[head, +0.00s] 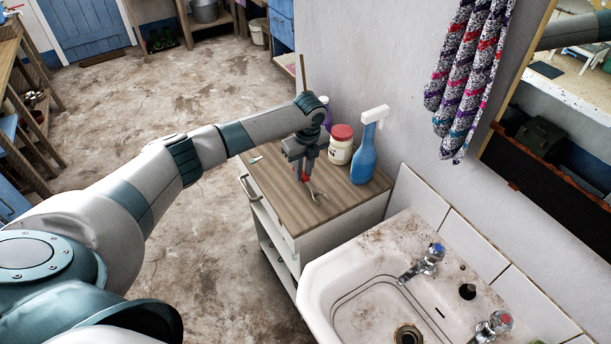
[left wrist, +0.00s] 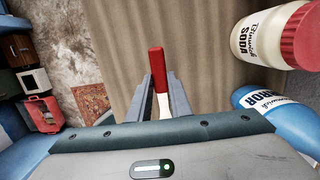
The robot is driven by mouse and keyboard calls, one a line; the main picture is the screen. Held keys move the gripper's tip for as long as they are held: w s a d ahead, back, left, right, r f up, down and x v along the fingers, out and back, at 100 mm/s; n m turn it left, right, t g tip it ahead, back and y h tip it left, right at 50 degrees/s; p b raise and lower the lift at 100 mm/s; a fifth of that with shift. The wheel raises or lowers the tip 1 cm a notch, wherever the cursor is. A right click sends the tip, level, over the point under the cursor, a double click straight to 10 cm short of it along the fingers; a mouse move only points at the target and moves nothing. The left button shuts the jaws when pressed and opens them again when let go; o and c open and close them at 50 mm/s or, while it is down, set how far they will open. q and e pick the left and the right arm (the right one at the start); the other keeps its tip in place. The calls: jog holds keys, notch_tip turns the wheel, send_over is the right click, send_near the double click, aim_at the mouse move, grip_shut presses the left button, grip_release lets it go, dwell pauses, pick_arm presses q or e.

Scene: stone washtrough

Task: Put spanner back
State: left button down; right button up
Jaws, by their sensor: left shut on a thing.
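My left gripper (head: 303,172) is above the wooden top (head: 348,198) of a small white cabinet. It is shut on the spanner (head: 317,194), whose silver jaw end shows just below and right of the fingers. A red part shows at the fingertips. In the left wrist view, the red handle end (left wrist: 157,63) and a pale part of the spanner lie between the two fingers (left wrist: 160,95). I cannot tell whether the spanner touches the cabinet top. My right gripper is in neither view.
A white jar with a red lid (head: 341,145) and a blue spray bottle (head: 364,155) stand on the cabinet's back edge, close to my left gripper. A purple item (head: 326,116) is behind. A stained sink (head: 390,285) with two taps is at the front. The cabinet's front part is mostly clear.

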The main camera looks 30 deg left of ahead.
aim_at(304, 176)
pick_arm(q)
notch_tip(304, 176, down, 3)
jog(key=shift+r+p, duration=0.2)
jog(key=shift+p, duration=0.15)
jog(key=shift+f, duration=0.1)
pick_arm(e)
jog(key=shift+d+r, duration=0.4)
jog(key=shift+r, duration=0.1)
pick_arm(q)
jog(key=shift+f, duration=0.15)
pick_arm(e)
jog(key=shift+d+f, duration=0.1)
pick_arm(q)
jog(key=c, duration=1.6)
grip_release()
